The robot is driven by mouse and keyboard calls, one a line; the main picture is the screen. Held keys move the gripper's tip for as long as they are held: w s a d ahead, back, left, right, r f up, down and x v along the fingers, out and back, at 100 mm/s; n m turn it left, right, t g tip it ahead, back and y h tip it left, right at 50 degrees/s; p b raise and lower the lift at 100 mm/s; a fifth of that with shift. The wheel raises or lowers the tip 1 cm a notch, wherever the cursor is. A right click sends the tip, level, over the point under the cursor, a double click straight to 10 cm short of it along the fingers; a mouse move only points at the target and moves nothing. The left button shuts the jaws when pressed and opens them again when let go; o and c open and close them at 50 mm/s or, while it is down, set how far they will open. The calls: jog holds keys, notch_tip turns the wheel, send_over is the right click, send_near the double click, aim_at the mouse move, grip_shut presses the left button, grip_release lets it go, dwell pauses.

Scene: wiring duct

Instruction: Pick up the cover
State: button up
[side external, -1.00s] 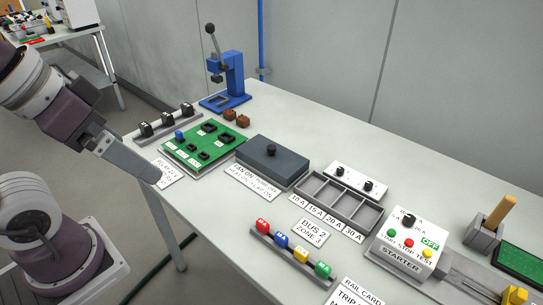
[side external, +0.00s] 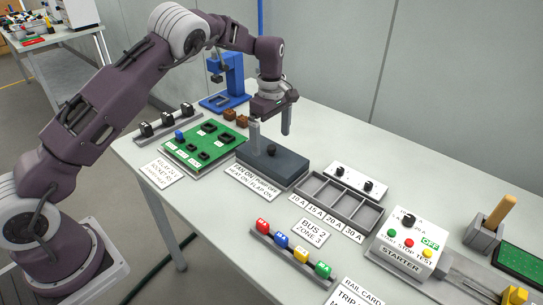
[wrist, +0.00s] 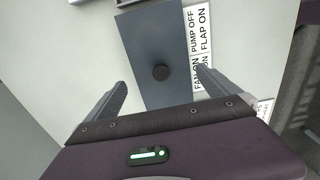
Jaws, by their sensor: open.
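What lies under the cover is hidden.
A green board (side external: 200,145) with black sockets lies left of the cover. A grey compartment tray (side external: 340,200) lies to its right. A blue lever press (side external: 230,80) stands behind, with small brown parts (side external: 236,118) in front of it.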

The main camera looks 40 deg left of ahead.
aim_at(272, 147)
notch_tip(272, 147, down, 5)
jog(key=shift+s+d+f, duration=0.1)
jog(key=shift+s+d, duration=0.05)
jog(key=c, duration=0.9)
notch_tip(272, 147, up, 10)
jog(key=shift+r, duration=0.1)
jog(key=shift+r, duration=0.1)
jog(key=shift+r, duration=1.95)
